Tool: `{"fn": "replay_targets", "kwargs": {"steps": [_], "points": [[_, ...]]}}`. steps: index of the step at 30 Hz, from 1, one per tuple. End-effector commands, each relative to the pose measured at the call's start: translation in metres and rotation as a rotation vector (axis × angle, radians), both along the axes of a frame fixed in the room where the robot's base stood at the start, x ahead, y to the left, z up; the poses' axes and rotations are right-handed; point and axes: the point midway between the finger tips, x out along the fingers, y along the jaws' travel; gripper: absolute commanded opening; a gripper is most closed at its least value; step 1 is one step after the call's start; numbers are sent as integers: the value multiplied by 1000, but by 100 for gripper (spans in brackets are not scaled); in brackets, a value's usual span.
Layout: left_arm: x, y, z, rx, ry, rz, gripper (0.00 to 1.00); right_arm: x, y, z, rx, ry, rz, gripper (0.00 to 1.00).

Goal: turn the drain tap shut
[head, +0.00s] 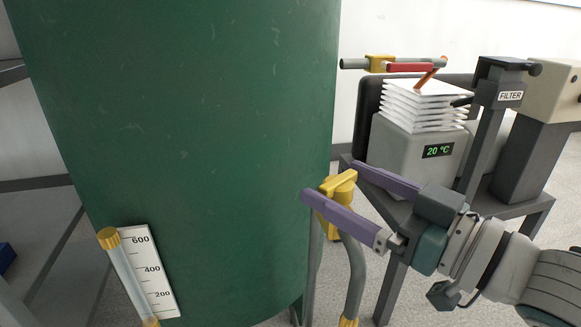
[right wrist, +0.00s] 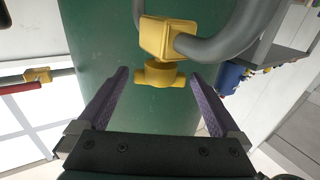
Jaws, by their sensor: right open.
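The drain tap is yellow (head: 340,184), on a grey bent pipe at the right side of the green tank (head: 180,120). In the right wrist view the tap (right wrist: 166,38) shows a blocky body with a yellow handle (right wrist: 159,75) across its near end. My right gripper (head: 333,181) is open, with one purple finger on either side of the tap. In the right wrist view the handle lies between the fingertips (right wrist: 158,76), with gaps at both sides. Part of the tap is hidden behind the near finger in the head view. My left gripper is not in view.
A sight glass (head: 127,275) with a scale (head: 150,270) is on the tank's left front. A red-handled valve (head: 412,68) is behind.

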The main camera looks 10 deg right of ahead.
Motion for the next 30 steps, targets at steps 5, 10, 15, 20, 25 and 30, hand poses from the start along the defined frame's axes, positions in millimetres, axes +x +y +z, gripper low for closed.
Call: {"fn": "replay_targets", "kwargs": {"steps": [5, 10, 15, 20, 25, 30], "points": [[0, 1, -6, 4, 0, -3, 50, 12, 8, -1, 0, 0, 0, 100], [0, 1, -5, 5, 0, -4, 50, 13, 9, 0, -1, 1, 0, 100], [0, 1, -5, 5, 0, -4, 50, 13, 8, 0, -1, 1, 0, 93], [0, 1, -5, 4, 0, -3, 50, 13, 8, 0, -1, 1, 0, 75], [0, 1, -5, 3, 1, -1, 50, 13, 8, 0, -1, 1, 0, 56], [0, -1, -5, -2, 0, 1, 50, 13, 8, 0, -1, 1, 0, 37]]}}
